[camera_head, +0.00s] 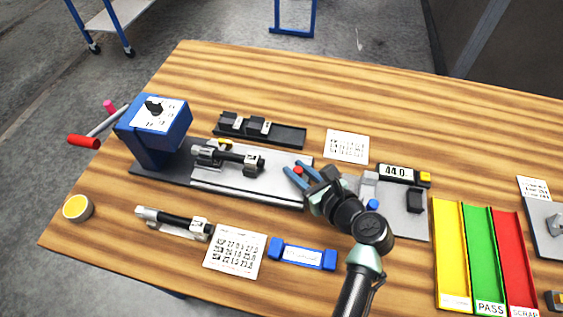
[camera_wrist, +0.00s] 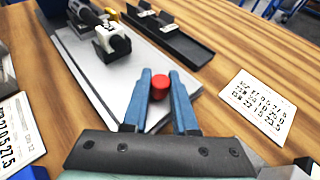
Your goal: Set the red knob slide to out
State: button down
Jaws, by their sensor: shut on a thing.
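The red knob (camera_wrist: 160,84) sits between the two blue fingers of my gripper (camera_wrist: 161,95) in the wrist view. The jaws are shut on it. In the head view the red knob (camera_head: 298,170) shows as a small red spot at the blue fingertips of my gripper (camera_head: 298,174). It is at the right end of the pale plate (camera_head: 270,188) of the blue-headed fixture. The slide under the knob is hidden by my gripper, so its position cannot be told.
The blue head (camera_head: 150,140) with a black dial stands left. A shaft (camera_head: 228,157) lies across the plate. A black rack (camera_head: 285,135) is behind, a display (camera_head: 398,174) right, and coloured trays (camera_head: 480,240) farther right. A blue-ended gauge (camera_head: 303,255) lies in front.

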jog(key=shift+d, duration=0.25)
jog(key=c, duration=0.8)
grip_release()
jog(key=shift+s+d, duration=0.1)
jog(key=shift+o, duration=0.6)
jog(key=v, duration=1.3)
jog(key=shift+f, duration=0.1)
